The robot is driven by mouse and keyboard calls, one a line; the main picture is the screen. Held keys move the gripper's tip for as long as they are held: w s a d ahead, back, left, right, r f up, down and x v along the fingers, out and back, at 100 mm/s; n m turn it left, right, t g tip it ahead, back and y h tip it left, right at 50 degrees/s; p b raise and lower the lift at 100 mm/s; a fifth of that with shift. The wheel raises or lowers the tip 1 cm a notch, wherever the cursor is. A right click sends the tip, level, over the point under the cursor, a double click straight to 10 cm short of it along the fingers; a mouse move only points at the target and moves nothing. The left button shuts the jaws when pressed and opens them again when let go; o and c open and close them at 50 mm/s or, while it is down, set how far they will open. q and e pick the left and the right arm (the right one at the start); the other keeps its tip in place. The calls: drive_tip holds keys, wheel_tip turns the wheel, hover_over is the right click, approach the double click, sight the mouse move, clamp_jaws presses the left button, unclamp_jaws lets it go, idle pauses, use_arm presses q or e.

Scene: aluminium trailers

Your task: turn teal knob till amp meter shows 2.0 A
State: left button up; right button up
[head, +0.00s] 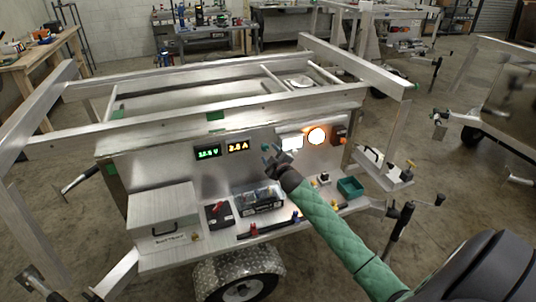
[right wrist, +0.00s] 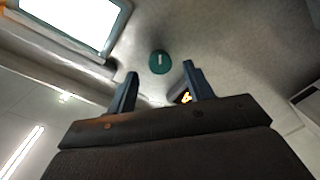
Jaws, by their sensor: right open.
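The teal knob (right wrist: 159,62) is a round dial with a pale mark, on the metal panel in the right wrist view. It also shows small in the head view (head: 265,147), left of the lit white screen. The amp meter (head: 238,147) glows orange and appears to read 2.6 A. My right gripper (head: 272,157) is at the panel, just below the knob. In the right wrist view its two dark fingers (right wrist: 158,78) are open, spread to either side below the knob, with nothing between them. My left gripper is not in view.
A green volt meter (head: 207,152) reads about 12.5 V. A battery box (head: 163,222), a clear bin (head: 259,200) and a teal tray (head: 350,187) stand on the shelf below.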

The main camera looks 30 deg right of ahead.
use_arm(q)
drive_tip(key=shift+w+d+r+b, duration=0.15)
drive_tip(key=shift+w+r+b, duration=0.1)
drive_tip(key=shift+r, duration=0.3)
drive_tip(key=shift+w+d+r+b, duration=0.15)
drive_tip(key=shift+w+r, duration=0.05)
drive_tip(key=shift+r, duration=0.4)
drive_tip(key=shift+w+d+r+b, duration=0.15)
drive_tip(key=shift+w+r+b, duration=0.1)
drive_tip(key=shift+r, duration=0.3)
use_arm(e)
drive_tip(key=shift+s+a+r, duration=0.1)
drive_tip(key=shift+s+a, duration=0.1)
drive_tip(key=shift+s, duration=0.9)
drive_tip(key=shift+s+a, duration=0.2)
drive_tip(key=shift+s, duration=0.85)
